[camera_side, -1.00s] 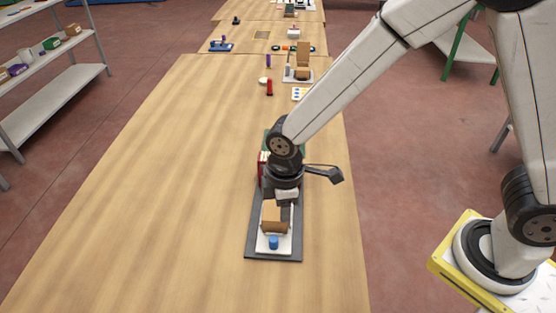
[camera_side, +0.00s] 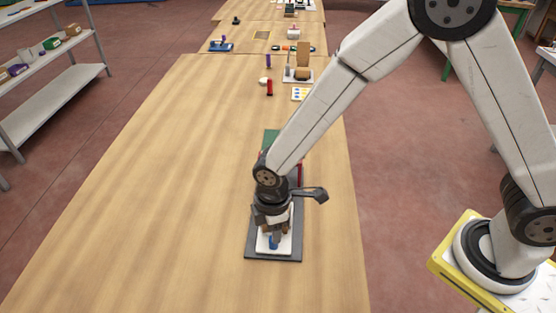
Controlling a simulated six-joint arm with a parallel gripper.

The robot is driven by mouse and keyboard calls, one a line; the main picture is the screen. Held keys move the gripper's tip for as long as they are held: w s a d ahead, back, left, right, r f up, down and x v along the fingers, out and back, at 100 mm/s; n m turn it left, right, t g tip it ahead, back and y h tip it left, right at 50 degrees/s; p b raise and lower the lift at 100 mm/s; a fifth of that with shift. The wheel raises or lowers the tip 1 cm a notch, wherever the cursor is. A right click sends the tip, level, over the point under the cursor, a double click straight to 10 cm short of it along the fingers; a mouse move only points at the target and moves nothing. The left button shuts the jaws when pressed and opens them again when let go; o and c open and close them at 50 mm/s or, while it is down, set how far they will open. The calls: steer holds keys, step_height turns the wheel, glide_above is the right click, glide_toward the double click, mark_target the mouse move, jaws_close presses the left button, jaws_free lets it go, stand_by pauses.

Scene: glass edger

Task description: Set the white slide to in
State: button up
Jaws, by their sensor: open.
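The white slide (camera_side: 262,246) lies on a dark grey base plate (camera_side: 291,251) near the front of the long table. A blue knob (camera_side: 273,243) stands on the slide toward its near end. A brown block (camera_side: 287,229) behind the knob is mostly hidden by my gripper. My gripper (camera_side: 274,234) points down over the slide, with its fingers at the blue knob. It is open. I cannot tell whether the fingers touch the knob. Part of a green and red body (camera_side: 271,139) shows behind my arm at the plate's far end.
The wooden table (camera_side: 160,190) is clear to the left of the plate. Farther back stand a red peg (camera_side: 269,87), a brown fixture (camera_side: 302,62) and a white tile with blue dots (camera_side: 299,94). A shelf (camera_side: 60,90) stands at the left.

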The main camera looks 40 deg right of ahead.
steer(key=shift+f, duration=1.75)
jaws_close()
